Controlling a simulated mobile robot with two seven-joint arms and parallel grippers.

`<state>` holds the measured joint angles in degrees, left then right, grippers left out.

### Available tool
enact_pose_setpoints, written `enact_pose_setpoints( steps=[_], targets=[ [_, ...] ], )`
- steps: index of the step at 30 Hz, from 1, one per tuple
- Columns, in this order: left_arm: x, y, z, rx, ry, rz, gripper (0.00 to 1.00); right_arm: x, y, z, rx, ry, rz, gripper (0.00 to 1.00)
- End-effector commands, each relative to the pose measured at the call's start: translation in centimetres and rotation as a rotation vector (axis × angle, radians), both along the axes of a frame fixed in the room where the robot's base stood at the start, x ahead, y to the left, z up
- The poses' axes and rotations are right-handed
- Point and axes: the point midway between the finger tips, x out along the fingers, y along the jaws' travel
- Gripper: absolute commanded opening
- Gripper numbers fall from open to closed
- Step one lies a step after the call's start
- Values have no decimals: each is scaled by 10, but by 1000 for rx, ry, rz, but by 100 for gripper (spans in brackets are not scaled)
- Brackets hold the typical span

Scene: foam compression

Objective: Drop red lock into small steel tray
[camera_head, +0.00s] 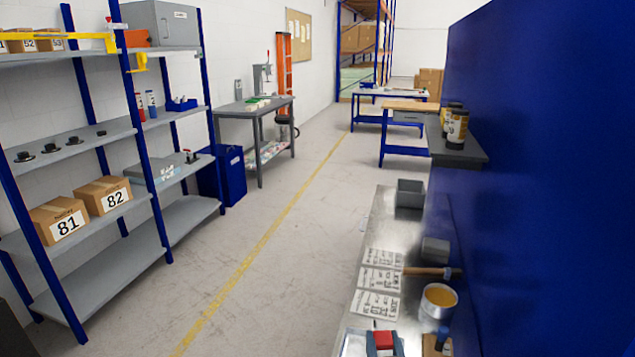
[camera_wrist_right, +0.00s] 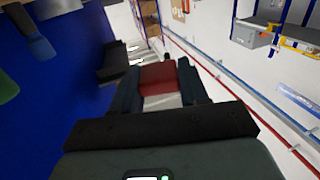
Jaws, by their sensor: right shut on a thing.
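The red lock (camera_head: 384,339) is at the bottom of the head view, held between the two dark fingers of my right gripper (camera_head: 384,345). In the right wrist view the red lock (camera_wrist_right: 158,78) sits between the fingers of my right gripper (camera_wrist_right: 158,84), which is shut on it. A pale metal shape (camera_head: 352,345) shows beside and behind the gripper at the bottom edge; it may be the small steel tray, but most of it is hidden or cut off. My left gripper is not in view.
The steel bench (camera_head: 377,226) along the blue wall holds printed sheets (camera_head: 379,280), a wooden-handled tool (camera_head: 425,271), a round tub with yellowish contents (camera_head: 439,297) and a grey open box (camera_head: 410,193). The blue wall (camera_head: 540,200) stands close on the right. Open floor lies left.

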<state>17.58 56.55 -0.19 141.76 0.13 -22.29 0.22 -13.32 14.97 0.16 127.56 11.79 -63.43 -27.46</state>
Motion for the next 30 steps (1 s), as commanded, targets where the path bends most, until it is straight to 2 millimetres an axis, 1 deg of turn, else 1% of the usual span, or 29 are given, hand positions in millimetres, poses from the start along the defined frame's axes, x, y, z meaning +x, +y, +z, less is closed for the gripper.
enact_pose_setpoints(
  steps=[6,7,8,9,10,19,22,26,30],
  targets=[
    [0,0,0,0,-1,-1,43,0,0,0,0,-2,0,0],
    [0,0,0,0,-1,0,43,0,0,0,0,-2,0,47],
    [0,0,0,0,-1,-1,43,0,0,0,0,-2,0,57],
    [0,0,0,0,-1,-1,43,0,0,0,0,-2,0,70],
    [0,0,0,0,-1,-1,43,0,0,0,0,-2,0,74],
    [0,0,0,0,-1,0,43,-1,0,0,0,0,0,74],
    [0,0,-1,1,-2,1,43,-7,0,0,0,1,1,74],
    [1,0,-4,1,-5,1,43,-28,0,-1,0,0,2,74],
    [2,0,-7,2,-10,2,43,-61,1,0,1,-1,3,74]
  ],
)
